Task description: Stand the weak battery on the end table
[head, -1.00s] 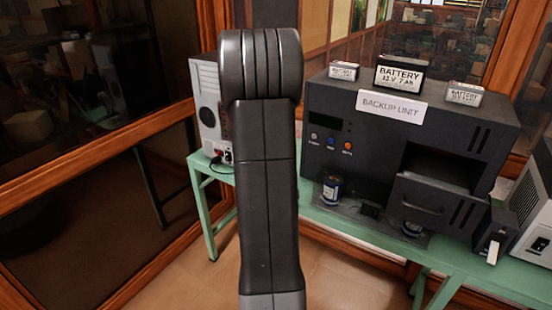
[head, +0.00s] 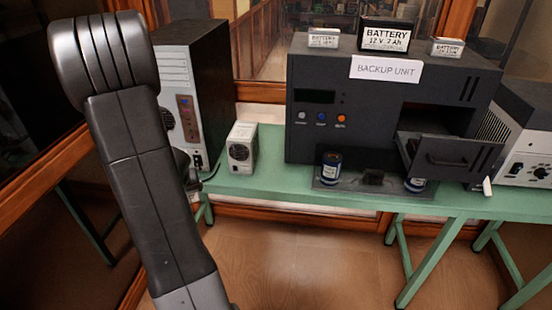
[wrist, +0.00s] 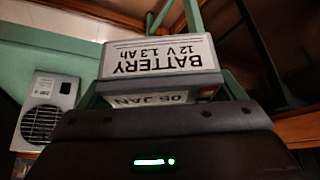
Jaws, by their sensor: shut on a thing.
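A small battery (wrist: 158,57) with a pale label reading "BATTERY 12 V 1.3 Ah" is in my gripper (wrist: 160,112) in the wrist view. Its lettering is upside down there, and a second face shows "05 JAN". My gripper is shut on it. In the head view my arm hides most of the gripper, and I cannot make out the held battery clearly. Three other batteries stand on the backup unit: a small left one (head: 324,38), a larger "12 V 7 Ah" one (head: 386,36) and a small right one (head: 447,47). I cannot identify an end table.
The backup unit (head: 335,105) stands on a green bench (head: 270,185) with its drawer (head: 450,158) open. A dark cabinet (head: 218,80), a small white fan box (head: 241,148) and a dial device (head: 530,160) share the bench. Wooden floor (head: 290,260) is clear in front.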

